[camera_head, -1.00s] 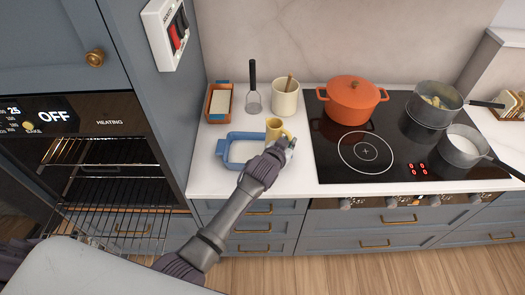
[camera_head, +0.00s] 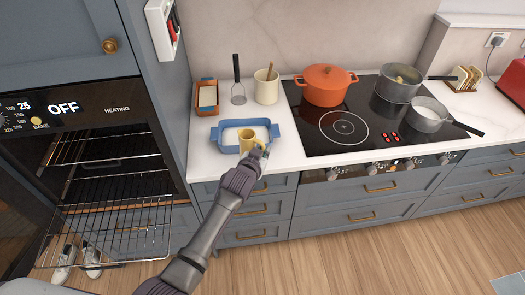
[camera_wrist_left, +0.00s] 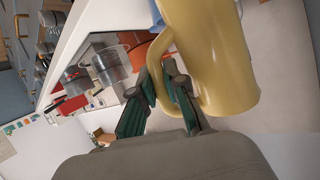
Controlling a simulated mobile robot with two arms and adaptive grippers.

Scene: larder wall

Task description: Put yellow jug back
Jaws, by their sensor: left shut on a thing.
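The yellow jug (camera_head: 249,143) shows in the head view above the blue baking dish at the left end of the counter. It fills the upper right of the left wrist view (camera_wrist_left: 212,55), with its handle towards my fingers. My left gripper (camera_head: 257,150) is shut on the jug's handle. In the left wrist view my left gripper's fingers (camera_wrist_left: 172,92) close on the handle from both sides. Whether the jug touches the dish cannot be told. My right gripper is not in view.
The blue dish (camera_head: 217,131) stands on the white counter (camera_head: 208,160). Behind it are an orange dish (camera_head: 207,96), a masher (camera_head: 237,85) and a cream pot (camera_head: 266,90). An orange casserole (camera_head: 326,87) and two saucepans stand on the hob (camera_head: 372,130). The oven (camera_head: 100,165) is open at left.

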